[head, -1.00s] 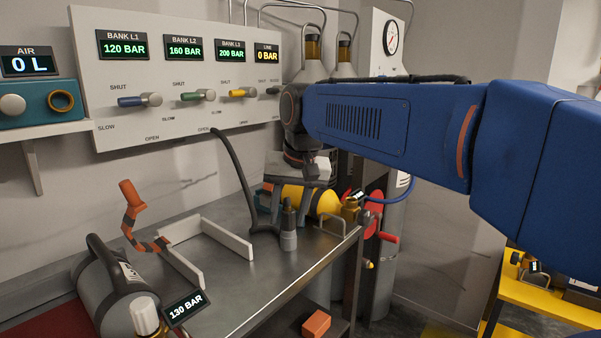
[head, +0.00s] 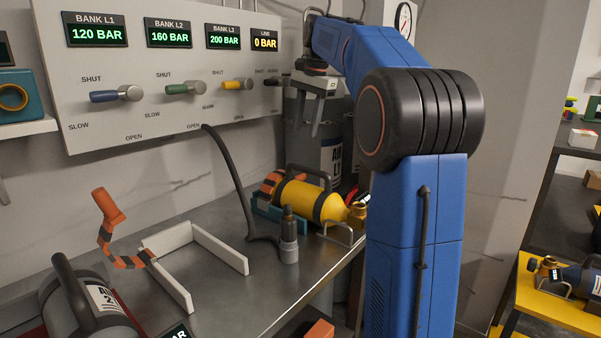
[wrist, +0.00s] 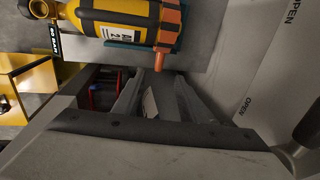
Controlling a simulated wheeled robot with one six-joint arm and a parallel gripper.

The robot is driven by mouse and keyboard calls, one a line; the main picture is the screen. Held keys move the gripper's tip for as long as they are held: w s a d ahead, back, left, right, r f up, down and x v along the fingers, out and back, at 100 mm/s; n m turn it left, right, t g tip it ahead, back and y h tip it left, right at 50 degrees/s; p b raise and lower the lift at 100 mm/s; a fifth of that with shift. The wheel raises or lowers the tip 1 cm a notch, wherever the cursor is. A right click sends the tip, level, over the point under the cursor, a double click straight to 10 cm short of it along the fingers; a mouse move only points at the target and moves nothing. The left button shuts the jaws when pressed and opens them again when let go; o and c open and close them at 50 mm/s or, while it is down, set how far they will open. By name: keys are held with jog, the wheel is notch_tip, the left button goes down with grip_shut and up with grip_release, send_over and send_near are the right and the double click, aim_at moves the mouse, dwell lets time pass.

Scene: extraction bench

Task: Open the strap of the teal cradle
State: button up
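The teal cradle (head: 262,207) stands on the steel bench near the back wall and holds a yellow cylinder (head: 297,199). An orange and black strap (head: 270,183) lies over the cylinder's left end; in the wrist view the strap (wrist: 168,35) crosses the cylinder (wrist: 118,12), with an orange end hanging beyond the teal cradle (wrist: 130,45). My gripper (head: 308,132) is above and behind the cylinder, fingers pointing down, apart from the strap. Its two fingers are spread and nothing shows between them; the wrist view also shows the gripper (wrist: 158,88).
A white cradle (head: 220,247) with a raised orange and black strap (head: 105,235) is at left. A grey cylinder (head: 75,305) lies in front of it. A dark hose (head: 232,165) runs to an upright fitting (head: 289,230) close by the yellow cylinder. The valve panel (head: 100,120) is behind.

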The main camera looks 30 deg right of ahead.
send_near(298, 176)
jog(key=f, duration=0.3)
jog(key=w+f, duration=0.1)
jog(key=f, duration=0.4)
jog(key=shift+w+a+f, duration=0.2)
jog(key=shift+a+f, duration=0.15)
jog(key=shift+r, duration=0.1)
grip_shut()
